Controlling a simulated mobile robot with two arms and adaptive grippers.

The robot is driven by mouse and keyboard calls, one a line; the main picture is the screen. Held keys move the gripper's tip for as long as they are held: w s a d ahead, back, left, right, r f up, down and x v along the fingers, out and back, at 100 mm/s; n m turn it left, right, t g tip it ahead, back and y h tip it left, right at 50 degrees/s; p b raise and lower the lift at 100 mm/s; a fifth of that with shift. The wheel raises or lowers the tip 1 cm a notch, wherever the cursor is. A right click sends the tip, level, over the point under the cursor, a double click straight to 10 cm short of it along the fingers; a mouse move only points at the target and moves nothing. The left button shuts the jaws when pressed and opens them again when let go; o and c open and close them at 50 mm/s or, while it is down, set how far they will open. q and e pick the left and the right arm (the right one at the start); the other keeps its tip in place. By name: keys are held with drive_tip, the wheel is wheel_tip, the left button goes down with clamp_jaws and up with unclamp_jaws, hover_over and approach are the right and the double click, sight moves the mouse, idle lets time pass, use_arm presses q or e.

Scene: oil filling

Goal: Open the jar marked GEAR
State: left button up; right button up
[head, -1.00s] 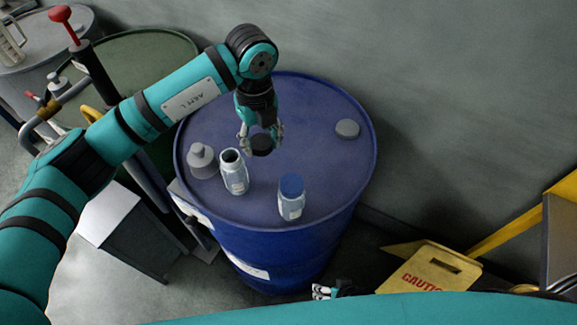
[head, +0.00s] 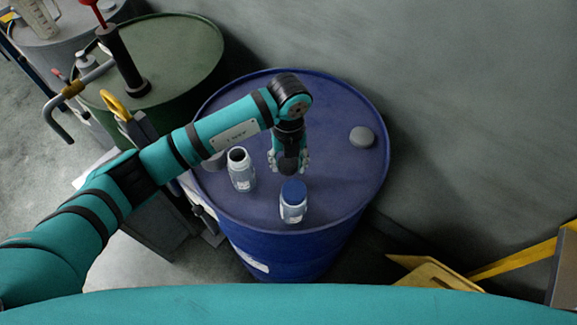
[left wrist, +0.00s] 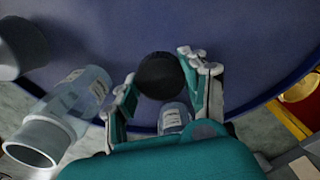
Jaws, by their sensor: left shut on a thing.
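My left gripper (head: 288,165) is shut on a black lid (left wrist: 160,75), held above the blue drum top (head: 335,190). An open clear jar without a lid (head: 241,175) stands upright left of the gripper; it also shows in the left wrist view (left wrist: 82,98). A clear jar with a blue lid (head: 293,205) stands upright just in front of the gripper. Part of a labelled jar (left wrist: 173,118) shows below the lid in the left wrist view. The jar labels are too small to read, so I cannot tell which is marked GEAR. My right gripper is not in view.
A grey round cap (head: 361,137) lies at the drum's right. A grey bottle (head: 213,161) is mostly hidden behind my left arm. A green drum (head: 185,50) with a hand pump (head: 122,58) stands at back left. The drum top's right side is mostly clear.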

sight(288, 170)
use_arm(q)
wheel_tip(288, 170, down, 4)
drive_tip(key=shift+r+p, duration=0.1)
drive_tip(key=shift+p, duration=0.4)
drive_tip(key=shift+f, duration=0.3)
drive_tip(key=o, duration=1.3)
drive_tip(key=shift+r, duration=0.2)
wheel_tip(288, 170, up, 11)
drive_tip(key=b, duration=0.3)
drive_tip(key=shift+d, duration=0.1)
drive_tip(key=shift+r, duration=0.65)
